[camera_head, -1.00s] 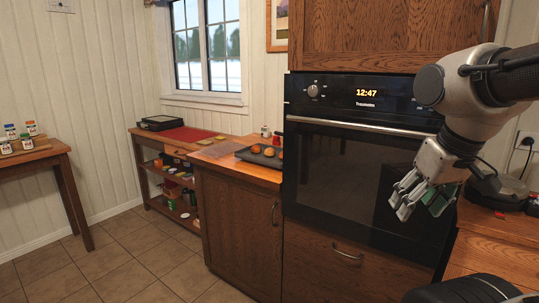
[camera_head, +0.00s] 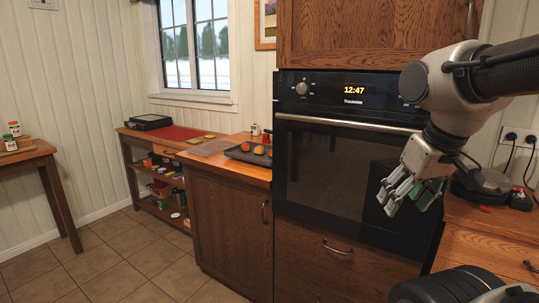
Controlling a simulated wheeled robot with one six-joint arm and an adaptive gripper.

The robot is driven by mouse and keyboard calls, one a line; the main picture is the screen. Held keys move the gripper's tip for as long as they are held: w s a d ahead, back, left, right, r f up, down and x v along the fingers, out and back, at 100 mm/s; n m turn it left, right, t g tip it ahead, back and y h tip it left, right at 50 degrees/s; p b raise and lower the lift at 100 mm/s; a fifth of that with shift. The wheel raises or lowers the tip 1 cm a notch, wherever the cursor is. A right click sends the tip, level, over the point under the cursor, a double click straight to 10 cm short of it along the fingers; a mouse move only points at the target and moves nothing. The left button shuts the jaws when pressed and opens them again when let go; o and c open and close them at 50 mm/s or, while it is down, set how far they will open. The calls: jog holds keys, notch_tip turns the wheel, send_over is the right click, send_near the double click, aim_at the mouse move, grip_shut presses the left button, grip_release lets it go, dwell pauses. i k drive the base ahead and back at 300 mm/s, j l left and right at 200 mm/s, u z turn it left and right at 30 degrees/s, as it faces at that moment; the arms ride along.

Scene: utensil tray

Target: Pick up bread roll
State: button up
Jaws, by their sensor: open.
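Two small round orange-brown rolls, probably bread rolls, sit on a dark tray (camera_head: 234,153) on the wooden counter left of the oven. One roll (camera_head: 246,147) is on the left and the other roll (camera_head: 259,150) just right of it. A darker shape at the tray's right end is too small to tell. My gripper (camera_head: 409,197) is open and empty in front of the oven's right side, pointing down and left. It is well to the right of the tray and far from the rolls.
A built-in oven (camera_head: 345,190) stands between the tray and my arm. A red mat (camera_head: 178,133) and a black appliance (camera_head: 150,121) lie on the left counter. A side table (camera_head: 25,152) holds small jars. The tiled floor (camera_head: 120,255) is clear at left.

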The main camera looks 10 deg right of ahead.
aim_at(245, 147)
jog(key=i+j+u, duration=0.25)
jog(key=u, duration=0.2)
jog(key=i+j+u, duration=0.1)
jog(key=i+u, duration=0.8)
jog(key=i, duration=0.75)
jog(key=i+z, duration=0.4)
jog(key=i+j+z, duration=0.1)
jog(key=i+z, duration=0.25)
jog(key=i+l+z, duration=0.1)
jog(key=z, duration=0.35)
jog(key=i+z, duration=0.15)
jog(key=z, duration=0.25)
jog(key=i+z, duration=0.15)
jog(key=z, duration=0.3)
jog(key=i+z, duration=0.1)
jog(key=z, duration=0.35)
